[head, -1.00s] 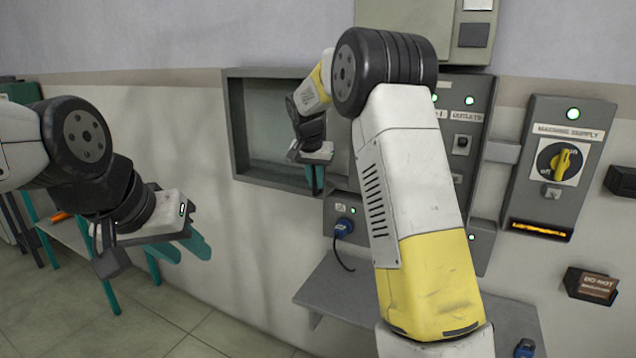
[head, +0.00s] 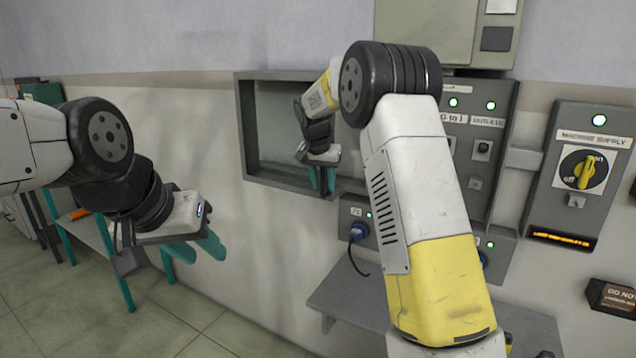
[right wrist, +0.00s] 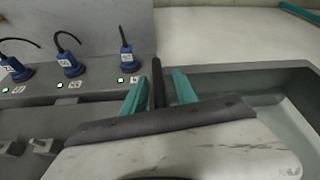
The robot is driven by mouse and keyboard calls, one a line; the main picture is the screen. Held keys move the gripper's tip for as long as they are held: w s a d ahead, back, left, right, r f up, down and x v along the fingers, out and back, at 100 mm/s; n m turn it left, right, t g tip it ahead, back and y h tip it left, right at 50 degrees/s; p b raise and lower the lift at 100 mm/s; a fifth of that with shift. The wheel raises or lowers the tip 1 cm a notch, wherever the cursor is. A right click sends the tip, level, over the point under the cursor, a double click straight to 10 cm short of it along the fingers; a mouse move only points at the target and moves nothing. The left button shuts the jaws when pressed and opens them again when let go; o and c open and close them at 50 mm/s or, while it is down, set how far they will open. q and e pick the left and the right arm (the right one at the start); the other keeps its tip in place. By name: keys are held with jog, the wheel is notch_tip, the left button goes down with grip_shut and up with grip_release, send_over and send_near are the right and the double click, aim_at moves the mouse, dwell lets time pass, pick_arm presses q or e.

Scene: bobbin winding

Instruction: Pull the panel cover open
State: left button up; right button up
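The panel cover (head: 246,132) looks like a shallow, pale-faced tray with a grey rim, left of the outlet panel in the head view. Its rim (right wrist: 275,72) seems to show at the right in the right wrist view. My right gripper (head: 322,178) is at the cover's lower right in the head view. In the right wrist view its teal fingers (right wrist: 158,86) stand apart on either side of a dark upright bar (right wrist: 158,72), with small gaps visible. My left gripper (head: 196,248) is open and empty, well left of and below the cover.
The outlet panel (head: 459,151) and machine supply box (head: 568,215) are to the right. Blue plugs (right wrist: 68,66) with cables sit left of the right gripper. A grey shelf (head: 350,300) juts out below. A teal-legged table (head: 95,240) stands at far left.

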aim_at(322, 170)
jog(key=v, duration=0.7)
jog(key=shift+s+a+r, duration=0.1)
jog(key=shift+s+r, duration=0.1)
jog(key=shift+r, duration=0.15)
